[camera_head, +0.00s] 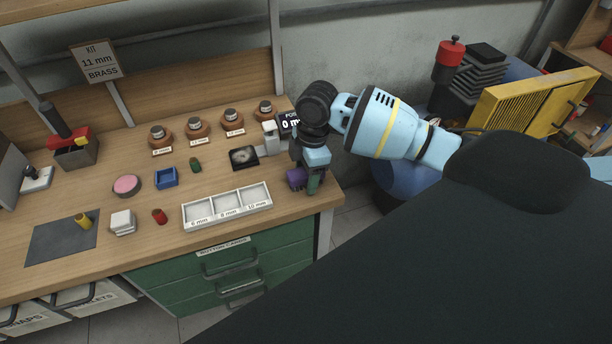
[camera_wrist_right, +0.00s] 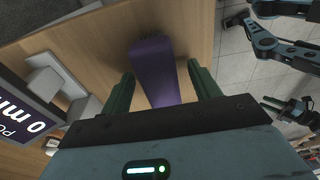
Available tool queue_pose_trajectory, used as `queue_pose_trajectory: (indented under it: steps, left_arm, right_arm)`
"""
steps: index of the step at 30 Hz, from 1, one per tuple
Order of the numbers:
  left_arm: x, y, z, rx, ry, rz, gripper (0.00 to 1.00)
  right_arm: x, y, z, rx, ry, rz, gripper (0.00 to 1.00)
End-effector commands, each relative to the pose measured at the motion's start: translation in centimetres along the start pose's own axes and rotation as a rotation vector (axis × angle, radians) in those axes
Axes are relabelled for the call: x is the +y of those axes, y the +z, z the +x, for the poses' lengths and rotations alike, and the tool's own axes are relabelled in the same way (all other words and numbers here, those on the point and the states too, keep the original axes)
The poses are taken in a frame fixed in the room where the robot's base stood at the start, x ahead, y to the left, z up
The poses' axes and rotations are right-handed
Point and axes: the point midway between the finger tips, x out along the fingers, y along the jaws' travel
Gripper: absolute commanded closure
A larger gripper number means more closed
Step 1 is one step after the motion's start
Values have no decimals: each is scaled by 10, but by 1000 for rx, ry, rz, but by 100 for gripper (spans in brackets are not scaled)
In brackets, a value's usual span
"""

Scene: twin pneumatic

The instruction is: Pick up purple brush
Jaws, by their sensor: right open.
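The purple brush (camera_wrist_right: 155,70) stands at the right end of the workbench and also shows in the head view (camera_head: 296,178). My right gripper (camera_wrist_right: 164,88) is open, its two dark green fingers on either side of the brush with visible gaps. The brush is not gripped. In the head view my right gripper (camera_head: 313,181) points down at the bench's right edge and partly hides the brush.
A white three-compartment tray (camera_head: 228,207) lies left of the brush. A display (camera_head: 289,122) reading 0 mm and a small white device (camera_head: 271,138) stand behind. The bench edge and floor (camera_wrist_right: 232,60) are close on the right. Blue and dark arm parts show at the wrist view's right.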

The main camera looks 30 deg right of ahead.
Motion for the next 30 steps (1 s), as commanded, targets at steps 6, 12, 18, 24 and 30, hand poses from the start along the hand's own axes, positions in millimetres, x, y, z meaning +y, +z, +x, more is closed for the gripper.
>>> queue_pose_trajectory:
  steps: [6, 12, 18, 24, 30]
  left_arm:
    - [0, -2, -1, 4, -1, 0, 64]
    - [0, -4, -1, 7, -1, -1, 64]
    - [1, -4, -1, 6, -1, -5, 64]
    - [1, -4, -1, 6, -1, -5, 64]
    - [1, -4, -1, 6, -1, -5, 64]
  right_arm:
    - [0, 0, 2, 0, 0, 0, 38]
    - [0, 0, 4, 0, 0, 0, 38]
    - [0, 0, 5, 0, 0, 0, 38]
    - [0, 0, 5, 0, 0, 0, 62]
    - [0, 0, 4, 0, 0, 0, 88]
